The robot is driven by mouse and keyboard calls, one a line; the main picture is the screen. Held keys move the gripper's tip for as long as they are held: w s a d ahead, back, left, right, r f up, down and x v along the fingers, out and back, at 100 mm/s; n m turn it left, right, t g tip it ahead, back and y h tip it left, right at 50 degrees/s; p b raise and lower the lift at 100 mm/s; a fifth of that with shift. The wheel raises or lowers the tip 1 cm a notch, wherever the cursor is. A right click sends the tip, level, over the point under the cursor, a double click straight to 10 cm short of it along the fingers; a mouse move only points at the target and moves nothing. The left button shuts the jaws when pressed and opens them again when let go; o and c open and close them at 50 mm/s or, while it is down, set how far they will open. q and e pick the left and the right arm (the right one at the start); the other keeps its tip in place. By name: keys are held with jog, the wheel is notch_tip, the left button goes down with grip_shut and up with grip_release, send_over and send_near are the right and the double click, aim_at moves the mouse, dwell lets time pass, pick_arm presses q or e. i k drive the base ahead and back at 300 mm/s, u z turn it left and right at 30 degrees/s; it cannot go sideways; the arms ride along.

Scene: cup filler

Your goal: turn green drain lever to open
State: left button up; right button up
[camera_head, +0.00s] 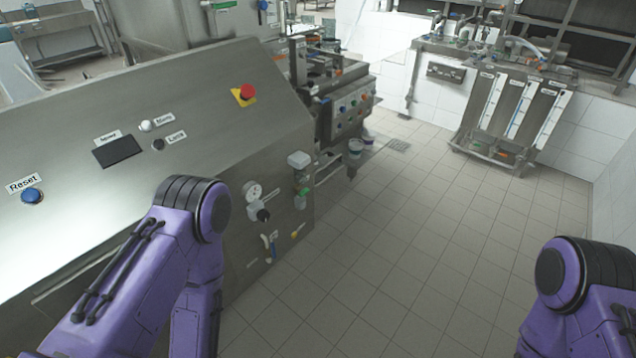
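At the foot of the far tank rack (508,112), a small green part (476,149) sits beside a small orange part (502,155). They are too small and far away to tell whether the green one is a lever or how it is turned. Another green part (303,191) is on a valve on the end face of the steel machine, nearer to me. My purple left arm rises in front of the machine and my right arm is at the lower right. Both grippers are out of view.
The large steel machine (150,90) fills the left, with a red emergency button (246,92), a blue reset button (32,196), a gauge (253,191) and a yellow-handled valve (297,234). The tiled floor (430,230) is clear between it and the far rack. A white wall is at right.

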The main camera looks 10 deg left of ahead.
aim_at(302, 192)
jog(key=z, duration=0.95)
jog(key=i, duration=2.15)
jog(key=u, duration=3.05)
